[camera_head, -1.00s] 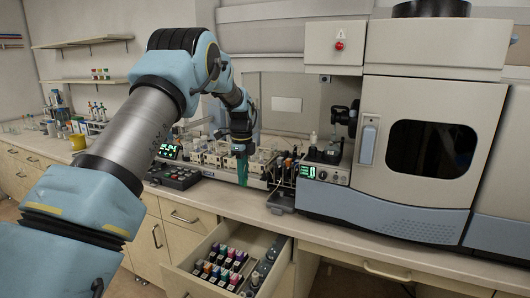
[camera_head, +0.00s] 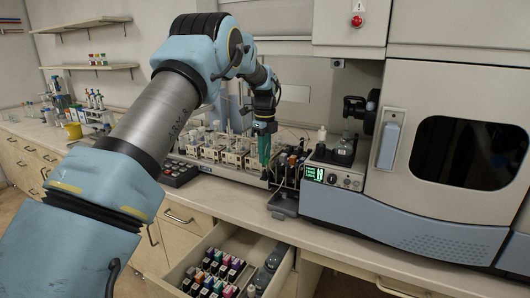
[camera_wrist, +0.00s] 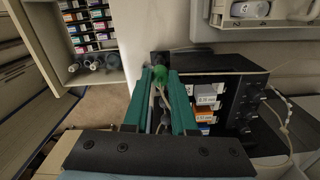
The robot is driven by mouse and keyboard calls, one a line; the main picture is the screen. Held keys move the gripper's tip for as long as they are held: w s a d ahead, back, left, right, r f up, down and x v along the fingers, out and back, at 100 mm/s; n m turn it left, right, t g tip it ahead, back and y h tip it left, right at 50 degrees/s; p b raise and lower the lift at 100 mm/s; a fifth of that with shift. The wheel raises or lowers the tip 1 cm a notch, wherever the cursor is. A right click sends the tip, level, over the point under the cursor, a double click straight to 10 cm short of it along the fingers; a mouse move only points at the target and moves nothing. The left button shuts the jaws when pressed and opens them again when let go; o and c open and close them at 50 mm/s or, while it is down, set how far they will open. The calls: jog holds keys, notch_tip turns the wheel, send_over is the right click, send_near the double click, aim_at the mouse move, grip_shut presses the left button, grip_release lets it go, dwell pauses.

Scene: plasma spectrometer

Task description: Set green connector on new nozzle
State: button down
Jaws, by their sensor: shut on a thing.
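My gripper (camera_head: 264,150) hangs over the right end of the row of small instruments on the bench, fingers pointing down. In the wrist view its two teal fingers (camera_wrist: 161,80) are shut on the green connector (camera_wrist: 160,72), a small round green piece between the fingertips. A pale thin tube runs back from it between the fingers. The connector is too small to make out in the head view. I cannot pick out the new nozzle with certainty in either view.
An open drawer (camera_head: 190,266) with several colour-capped items juts out below the bench; it also shows in the wrist view (camera_wrist: 66,100). A dark rack with labelled boxes (camera_wrist: 205,103) lies right of the fingers. The large spectrometer (camera_head: 440,215) stands at right. The bench front (camera_head: 345,240) is clear.

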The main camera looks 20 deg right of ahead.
jog(key=shift+f, duration=0.55)
jog(key=shift+a, duration=0.1)
jog(key=shift+f+b, duration=0.4)
jog(key=shift+f, duration=0.7)
dwell(0.5)
jog(key=c, duration=0.6)
grip_release()
jog(key=shift+c, duration=0.2)
jog(key=shift+r, duration=0.1)
notch_tip(320, 180, up, 11)
jog(key=b, duration=0.3)
jog(key=shift+f, duration=0.2)
